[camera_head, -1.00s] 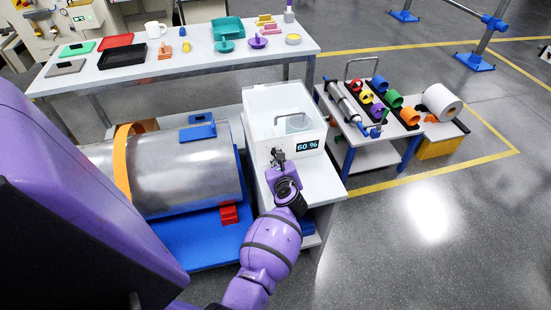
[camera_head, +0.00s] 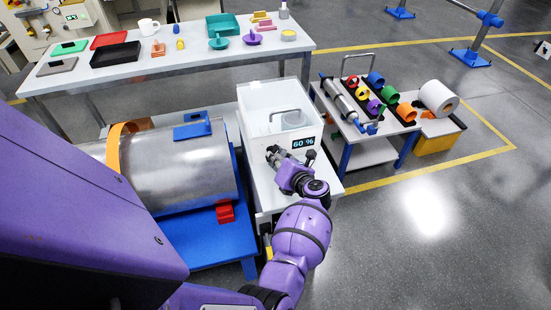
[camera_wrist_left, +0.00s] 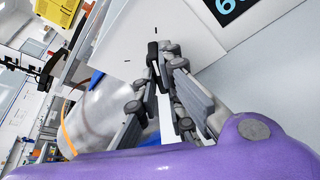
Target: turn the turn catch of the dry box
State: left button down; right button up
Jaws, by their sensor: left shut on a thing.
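The dry box (camera_head: 254,110) is a white, clear-topped box with a handle on its lid. A display (camera_head: 303,142) on its front reads 60 %, and part of it shows in the wrist view (camera_wrist_left: 226,6). My left gripper (camera_head: 272,153) is at the front face, left of the display. In the wrist view its fingers (camera_wrist_left: 163,50) are closed together at a small dark piece, which I take to be the turn catch (camera_wrist_left: 152,52). The fingers hide most of the catch, so its exact angle cannot be told. My right gripper is not in view.
A metal drum (camera_head: 180,165) on a blue stand is close left of the box. A cart (camera_head: 365,130) with coloured rings and a cylinder stands right. A long table (camera_head: 120,80) with trays and small items is behind. Open floor lies at right front.

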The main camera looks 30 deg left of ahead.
pick_arm(q)
jog(key=shift+f+m+y, duration=0.2)
jog(key=shift+m+y, duration=0.1)
jog(key=shift+m, duration=0.2)
jog(key=shift+g+b, duration=0.3)
jog(key=shift+b, duration=0.05)
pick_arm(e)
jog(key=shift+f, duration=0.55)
pick_arm(q)
jog(key=shift+r, duration=0.1)
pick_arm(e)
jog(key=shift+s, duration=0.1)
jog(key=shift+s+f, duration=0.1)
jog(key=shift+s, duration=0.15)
pick_arm(q)
jog(key=c, duration=1.9)
grip_release()
jog(key=shift+o, duration=0.2)
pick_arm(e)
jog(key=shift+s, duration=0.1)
pick_arm(q)
jog(key=shift+d, duration=0.15)
jog(key=v, duration=0.7)
jog(key=shift+s+d, duration=0.1)
jog(key=shift+d, duration=0.05)
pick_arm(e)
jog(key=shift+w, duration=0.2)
